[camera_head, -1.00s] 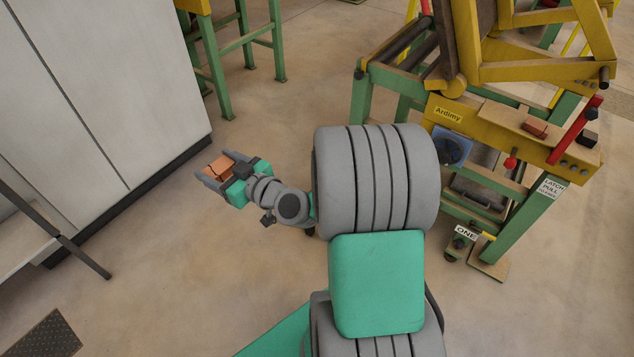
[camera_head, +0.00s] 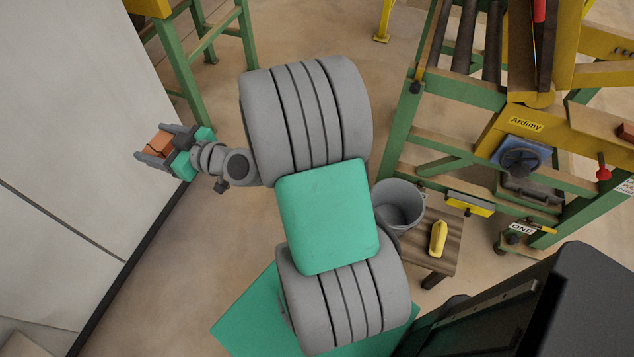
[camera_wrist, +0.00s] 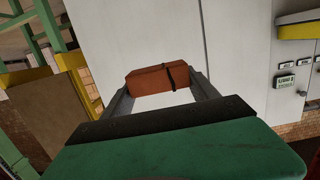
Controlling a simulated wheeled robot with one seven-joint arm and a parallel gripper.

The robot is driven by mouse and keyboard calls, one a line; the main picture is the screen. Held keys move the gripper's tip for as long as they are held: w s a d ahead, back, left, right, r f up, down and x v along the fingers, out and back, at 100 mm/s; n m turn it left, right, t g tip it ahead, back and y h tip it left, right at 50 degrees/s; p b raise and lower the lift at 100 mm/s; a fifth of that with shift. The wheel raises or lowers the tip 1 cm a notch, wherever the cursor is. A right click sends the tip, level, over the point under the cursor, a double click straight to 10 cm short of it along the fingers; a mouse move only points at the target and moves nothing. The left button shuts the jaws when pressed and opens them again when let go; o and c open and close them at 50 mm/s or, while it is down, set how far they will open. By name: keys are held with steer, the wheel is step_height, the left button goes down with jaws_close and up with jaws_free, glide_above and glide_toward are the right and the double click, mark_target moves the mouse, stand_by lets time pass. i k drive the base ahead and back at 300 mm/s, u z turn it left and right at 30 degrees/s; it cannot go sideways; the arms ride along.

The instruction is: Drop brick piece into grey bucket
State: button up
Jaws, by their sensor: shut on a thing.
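My gripper (camera_head: 158,151) is at the left of the head view, shut on an orange-red brick piece (camera_head: 160,140). In the wrist view the brick piece (camera_wrist: 148,80) sits between the two fingers, with a dark line across its right part. The grey bucket (camera_head: 397,203) stands upright on a small wooden stool (camera_head: 447,262), to the right of my arm. Its left side is partly hidden by my arm. The gripper is well apart from the bucket, with my arm between them.
A yellow banana-like object (camera_head: 438,239) lies on the stool beside the bucket. A green and yellow roller machine (camera_head: 440,145) stands behind at the right. A pale cabinet wall (camera_head: 75,130) is close to my gripper at the left. A dark box-like thing (camera_head: 520,310) fills the lower right.

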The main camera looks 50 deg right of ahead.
mark_target(395, 216)
steer(key=i, duration=1.55)
steer(key=z, duration=3.05)
